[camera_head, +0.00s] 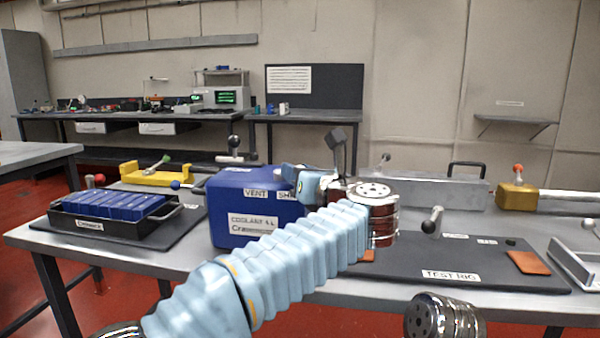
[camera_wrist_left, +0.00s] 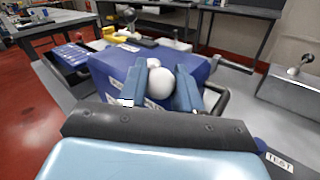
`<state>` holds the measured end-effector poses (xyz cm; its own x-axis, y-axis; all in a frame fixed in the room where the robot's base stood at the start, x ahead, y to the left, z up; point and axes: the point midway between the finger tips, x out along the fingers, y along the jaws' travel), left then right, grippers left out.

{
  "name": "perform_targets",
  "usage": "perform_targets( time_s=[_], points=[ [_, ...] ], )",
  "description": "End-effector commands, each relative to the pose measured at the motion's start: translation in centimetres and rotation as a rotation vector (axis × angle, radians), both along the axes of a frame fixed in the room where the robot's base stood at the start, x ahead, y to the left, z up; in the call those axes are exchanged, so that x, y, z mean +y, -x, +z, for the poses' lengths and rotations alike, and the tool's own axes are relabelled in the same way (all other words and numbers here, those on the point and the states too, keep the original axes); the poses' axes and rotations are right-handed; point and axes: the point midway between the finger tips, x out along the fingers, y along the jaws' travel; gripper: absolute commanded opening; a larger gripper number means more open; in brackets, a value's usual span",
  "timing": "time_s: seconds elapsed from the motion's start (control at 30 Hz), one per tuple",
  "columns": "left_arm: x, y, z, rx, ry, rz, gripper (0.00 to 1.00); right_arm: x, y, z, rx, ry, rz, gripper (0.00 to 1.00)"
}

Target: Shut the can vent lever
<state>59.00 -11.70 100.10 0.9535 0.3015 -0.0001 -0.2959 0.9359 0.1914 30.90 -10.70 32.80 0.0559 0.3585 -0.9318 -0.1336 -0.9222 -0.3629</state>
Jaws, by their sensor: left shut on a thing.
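The blue coolant can (camera_head: 226,205) stands on the bench, with VENT and SHUT labels on its upper edge; the SHUT label is partly covered. In the left wrist view, the can (camera_wrist_left: 112,68) lies beyond my fingers. My left gripper (camera_head: 288,174) is over the can's top right part, its arm crossing in front. In the left wrist view, my left gripper (camera_wrist_left: 160,88) is shut on a pale round knob (camera_wrist_left: 157,84), which looks like the vent lever's end. The lever's arm and its angle are hidden. My right gripper is out of view.
A black tray (camera_head: 100,229) of blue cells stands left of the can. Yellow holders (camera_head: 155,178) and knobbed levers (camera_head: 234,142) are behind. A dark TEST RIG mat (camera_head: 470,262) lies right, with a grey-knobbed lever (camera_head: 432,220) near it.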

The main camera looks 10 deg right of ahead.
Motion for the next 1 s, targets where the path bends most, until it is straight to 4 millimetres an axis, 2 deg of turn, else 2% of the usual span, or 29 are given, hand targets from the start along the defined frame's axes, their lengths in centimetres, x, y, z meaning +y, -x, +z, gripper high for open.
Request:
perform_targets(
  time_s=[0.17, 0.2, 0.3, 0.33, 0.67, 0.77, 1.0],
  points=[
    [-0.1, 0.0, 0.0, 0.000, 0.000, -0.003, 0.00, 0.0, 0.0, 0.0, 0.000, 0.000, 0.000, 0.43],
    [-0.1, 0.0, 0.0, 0.000, 0.000, -0.003, 0.39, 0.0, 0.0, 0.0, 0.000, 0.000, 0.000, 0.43],
    [0.0, 0.0, 0.0, -0.001, 0.000, -0.002, 0.54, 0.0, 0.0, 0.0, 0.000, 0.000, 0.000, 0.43],
    [0.0, 0.0, 0.0, -0.001, 0.000, -0.002, 0.57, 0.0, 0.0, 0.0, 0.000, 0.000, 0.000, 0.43],
    [-0.2, 0.4, 0.0, -0.001, 0.000, -0.002, 0.57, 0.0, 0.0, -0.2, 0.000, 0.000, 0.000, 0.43],
    [-0.6, 1.6, -0.2, 0.000, 0.000, -0.004, 0.57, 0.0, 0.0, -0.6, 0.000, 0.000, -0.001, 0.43],
    [-2.4, 7.1, -0.3, -0.001, 0.001, -0.006, 0.57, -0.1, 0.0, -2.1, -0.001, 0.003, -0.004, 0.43]
  ],
)
